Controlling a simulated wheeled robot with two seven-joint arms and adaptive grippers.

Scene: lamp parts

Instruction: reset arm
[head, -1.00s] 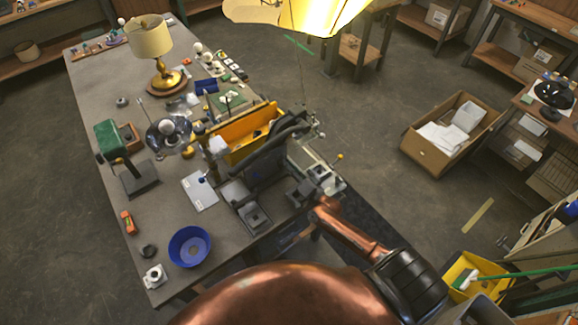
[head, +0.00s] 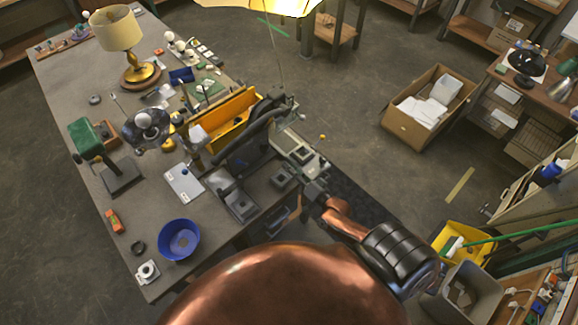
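My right arm comes in from the bottom right with a copper-coloured forearm and a black ribbed section. My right gripper (head: 314,190) is at the end of this arm, over the near right edge of the workbench (head: 80,120). It is small and dark against grey fixtures, so I cannot tell whether its fingers are open or shut. I see nothing clearly held in it. My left gripper is not in view. A table lamp with a cream shade (head: 116,30) and brass base stands at the far left of the bench.
A yellow bin (head: 233,118), a blue bowl (head: 179,240) and a green-headed tool (head: 86,137) stand on the bench. A cardboard box (head: 412,122) with papers is on the floor at right. A yellow tub (head: 447,242) and grey bin (head: 470,288) stand lower right.

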